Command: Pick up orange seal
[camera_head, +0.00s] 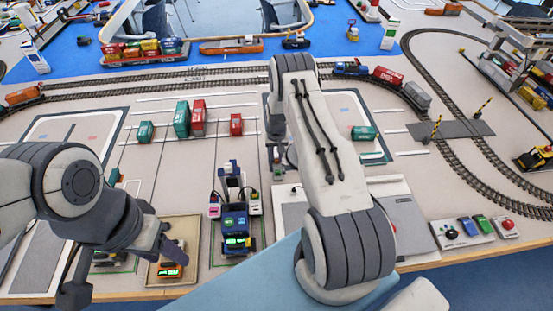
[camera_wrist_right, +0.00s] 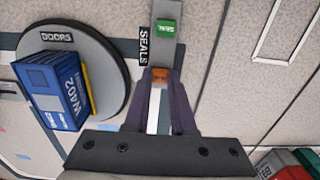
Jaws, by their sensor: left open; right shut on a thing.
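The orange seal (camera_wrist_right: 160,76) shows in the right wrist view between the two fingertips of my right gripper (camera_wrist_right: 160,84), which is shut on it. It is at the lower end of a grey strip (camera_wrist_right: 167,50) labelled SEALS; I cannot tell whether it still touches the strip. A green seal (camera_wrist_right: 165,27) lies further up the strip. In the head view my right arm hides the seals and most of its gripper. My left gripper (camera_head: 125,273) is open at the lower left, above the table's front edge, with its fingers apart.
A blue container (camera_wrist_right: 50,92) stands on a round plate (camera_wrist_right: 105,70) labelled DOORS, left of my right gripper. In the head view, a small device with a lit screen (camera_head: 236,222) and a tan tray (camera_head: 192,228) stand near the front edge. Red and green containers (camera_head: 198,117) stand further back.

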